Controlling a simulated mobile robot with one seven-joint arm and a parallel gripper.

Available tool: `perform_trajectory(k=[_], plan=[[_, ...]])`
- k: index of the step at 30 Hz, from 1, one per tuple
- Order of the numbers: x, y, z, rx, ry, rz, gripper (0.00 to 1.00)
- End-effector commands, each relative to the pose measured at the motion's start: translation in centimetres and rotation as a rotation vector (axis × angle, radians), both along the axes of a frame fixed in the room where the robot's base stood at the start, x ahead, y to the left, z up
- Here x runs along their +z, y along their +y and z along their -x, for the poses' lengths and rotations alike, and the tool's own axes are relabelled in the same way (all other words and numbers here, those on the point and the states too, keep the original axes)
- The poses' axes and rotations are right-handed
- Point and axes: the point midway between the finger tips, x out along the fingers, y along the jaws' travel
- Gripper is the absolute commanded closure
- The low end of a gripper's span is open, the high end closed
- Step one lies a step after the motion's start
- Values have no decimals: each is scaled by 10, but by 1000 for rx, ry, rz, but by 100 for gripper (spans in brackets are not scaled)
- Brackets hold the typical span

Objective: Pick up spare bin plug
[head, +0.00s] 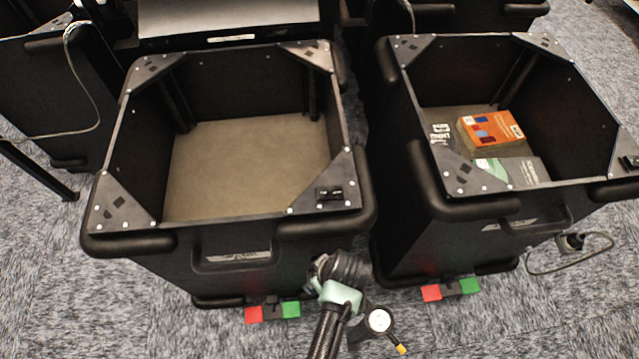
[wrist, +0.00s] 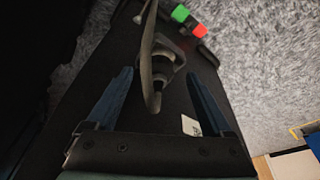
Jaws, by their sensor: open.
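In the wrist view a dark plug (wrist: 163,68) with a grey cable (wrist: 147,50) sits against a black bin face. My gripper (wrist: 160,78) is open, with one blue finger on each side of the plug and cable. I see no clear contact. In the head view my arm's end is at the front right corner of the left bin (head: 175,246), and it hides this plug and my fingers. A similar plug (head: 570,241) with a looped cable is on the right bin's (head: 420,245) front right side.
The left bin is empty; the right bin holds an orange box (head: 490,130) and flat packages. Red and green pedals (head: 272,312) are at the left bin's foot, and others (head: 450,290) at the right bin's.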

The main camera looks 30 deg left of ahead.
Motion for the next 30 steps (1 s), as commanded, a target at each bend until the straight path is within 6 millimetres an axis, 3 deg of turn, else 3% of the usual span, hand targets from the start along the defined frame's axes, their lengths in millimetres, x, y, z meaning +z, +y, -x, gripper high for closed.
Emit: perform_trajectory(k=[5, 13, 27, 30], plan=[[-17, 5, -2, 0, -1, -1, 15], [-18, 5, -3, 0, -1, -1, 17], [-17, 5, -3, 0, -1, -1, 100], [-17, 5, -3, -1, -3, -1, 100]])
